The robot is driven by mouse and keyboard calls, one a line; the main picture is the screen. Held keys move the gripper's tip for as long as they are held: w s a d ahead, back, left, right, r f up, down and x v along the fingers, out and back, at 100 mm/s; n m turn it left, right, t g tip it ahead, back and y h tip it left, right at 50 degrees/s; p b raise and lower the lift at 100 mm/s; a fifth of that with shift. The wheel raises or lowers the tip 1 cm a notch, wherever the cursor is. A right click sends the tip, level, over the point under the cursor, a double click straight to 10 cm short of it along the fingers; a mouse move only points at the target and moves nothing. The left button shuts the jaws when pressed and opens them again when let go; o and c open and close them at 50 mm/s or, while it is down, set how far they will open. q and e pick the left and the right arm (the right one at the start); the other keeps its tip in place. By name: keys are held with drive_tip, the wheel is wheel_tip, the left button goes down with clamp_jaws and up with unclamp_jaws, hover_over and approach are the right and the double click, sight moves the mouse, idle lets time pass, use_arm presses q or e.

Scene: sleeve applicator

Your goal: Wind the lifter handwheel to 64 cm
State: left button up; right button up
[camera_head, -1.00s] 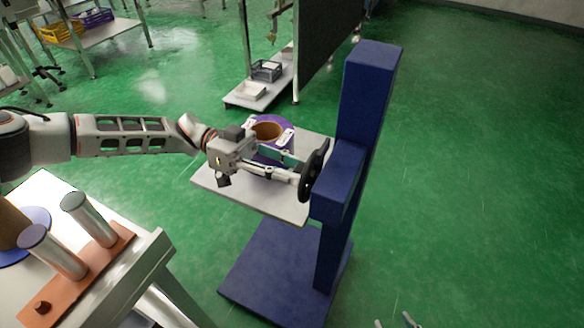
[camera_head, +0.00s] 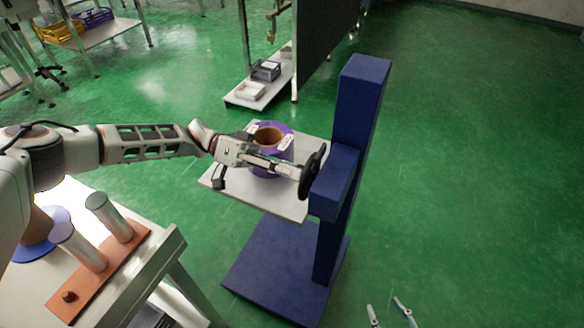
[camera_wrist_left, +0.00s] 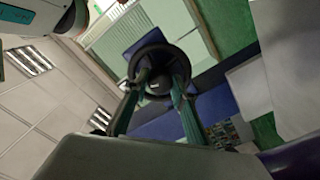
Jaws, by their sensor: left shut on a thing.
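The lifter is a blue column (camera_head: 352,120) on a blue base. Its black handwheel (camera_head: 312,171) faces left on a blue box. My left gripper (camera_head: 298,173) reaches across from the left and is shut on the handwheel. In the left wrist view its fingers (camera_wrist_left: 156,85) meet near the middle of the dark wheel (camera_wrist_left: 153,50). The lifter's grey platform (camera_head: 270,202) carries a purple roll (camera_head: 287,140) with a brown core, partly hidden behind my gripper. No height reading is legible. My right gripper (camera_head: 388,310) shows only two separated fingertips at the bottom edge.
A white table (camera_head: 165,255) at the lower left holds an orange plate (camera_head: 82,275) with two grey cylinders. A low trolley (camera_head: 258,100) and a dark panel (camera_head: 325,35) stand behind. Green floor (camera_head: 470,180) is clear at the right.

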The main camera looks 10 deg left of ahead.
use_arm(q)
drive_tip(key=shift+n, duration=0.3)
drive_tip(key=o, duration=1.1)
drive_tip(key=v, duration=1.2)
drive_tip(key=shift+r, duration=0.1)
